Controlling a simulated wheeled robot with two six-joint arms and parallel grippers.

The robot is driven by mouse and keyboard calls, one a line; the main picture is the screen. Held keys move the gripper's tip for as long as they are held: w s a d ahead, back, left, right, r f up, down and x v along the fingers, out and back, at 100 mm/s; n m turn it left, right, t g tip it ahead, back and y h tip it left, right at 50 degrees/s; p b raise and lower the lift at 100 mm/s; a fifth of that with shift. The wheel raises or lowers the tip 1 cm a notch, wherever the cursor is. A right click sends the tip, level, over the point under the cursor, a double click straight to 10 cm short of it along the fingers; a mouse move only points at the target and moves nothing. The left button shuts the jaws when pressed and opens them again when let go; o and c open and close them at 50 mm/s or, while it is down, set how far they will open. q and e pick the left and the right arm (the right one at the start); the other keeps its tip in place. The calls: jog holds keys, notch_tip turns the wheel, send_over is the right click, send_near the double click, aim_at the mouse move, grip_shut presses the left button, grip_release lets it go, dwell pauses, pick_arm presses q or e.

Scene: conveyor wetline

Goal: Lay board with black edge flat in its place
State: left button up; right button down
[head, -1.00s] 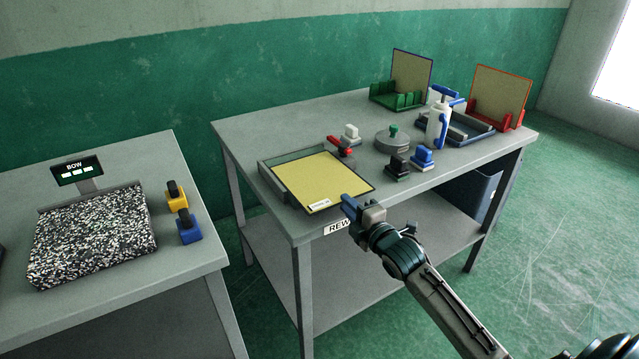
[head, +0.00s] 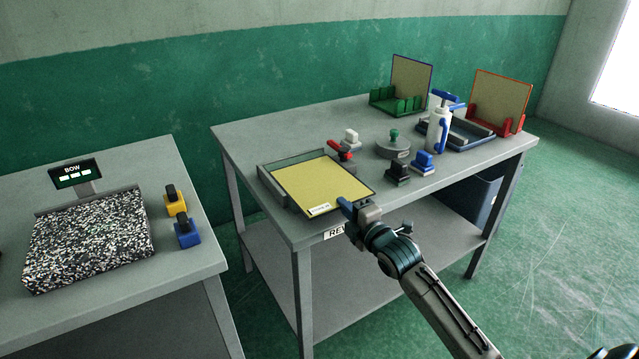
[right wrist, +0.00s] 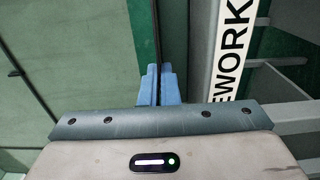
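The board with black edge (head: 320,184) is a yellow panel with a small white label at its front corner. In the head view it lies about level over a grey open-sided tray (head: 274,187) at the front left of the rework table. Whether it touches the tray floor cannot be told. My right gripper (head: 343,205) is at the board's front edge. In the right wrist view its blue fingertips (right wrist: 160,84) are closed around the thin dark edge of the board, seen edge-on. My left gripper is out of view.
Behind the board are a red-handled tool (head: 341,150), a white block (head: 351,137), a round grey lidded piece (head: 393,145), black (head: 398,172) and blue (head: 422,161) stamp-like blocks and a white bottle (head: 438,128). Green (head: 398,102) and red (head: 496,122) racks hold upright boards.

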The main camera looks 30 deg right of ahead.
aim_at(326, 190)
jog(key=shift+w, duration=0.1)
jog(key=shift+w+b, duration=0.45)
jog(key=shift+w, duration=0.05)
jog(key=shift+w+a, duration=0.1)
jog(key=shift+w, duration=0.15)
jog(key=shift+w+a+b, duration=0.1)
jog(key=shift+w+b, duration=0.7)
jog(key=shift+w, duration=0.4)
jog(key=c, duration=1.7)
grip_release()
jog(key=shift+s+d+p, duration=0.15)
jog(key=shift+s+p, duration=0.7)
jog(key=shift+s, duration=0.5)
jog(key=shift+s+d+p, duration=0.1)
jog(key=shift+s+p, duration=0.7)
jog(key=shift+s, duration=0.55)
